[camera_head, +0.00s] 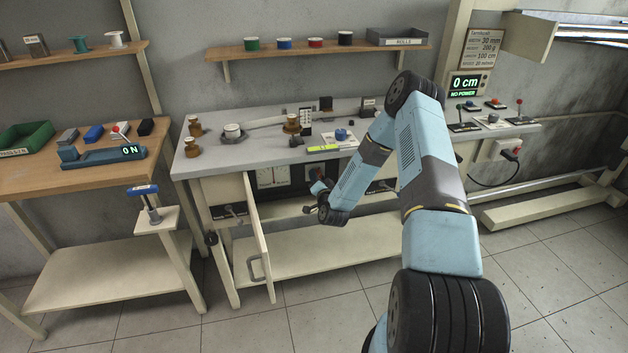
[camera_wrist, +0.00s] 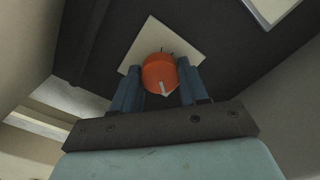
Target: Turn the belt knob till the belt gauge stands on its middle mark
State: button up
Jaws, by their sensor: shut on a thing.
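In the wrist view an orange-red knob (camera_wrist: 161,74) with a pale pointer mark stands out from a pale square plate (camera_wrist: 188,40) on a dark panel. My gripper (camera_wrist: 160,88) has one blue finger on each side of the knob and is shut on it. In the head view my gripper (camera_head: 318,188) reaches into the open cabinet under the bench.
The cabinet door (camera_head: 259,240) stands open toward the front, left of my arm. The grey benchtop (camera_head: 215,160) above carries several spools and small parts. A lower shelf (camera_head: 320,240) below the cabinet is bare. A side table (camera_head: 75,180) stands at the left.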

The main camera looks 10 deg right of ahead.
jog(key=o, duration=1.1)
jog(key=shift+c, duration=0.2)
jog(key=shift+s, duration=0.1)
jog(key=s, duration=1.3)
jog(key=shift+s, duration=0.3)
jog(key=shift+f, duration=0.1)
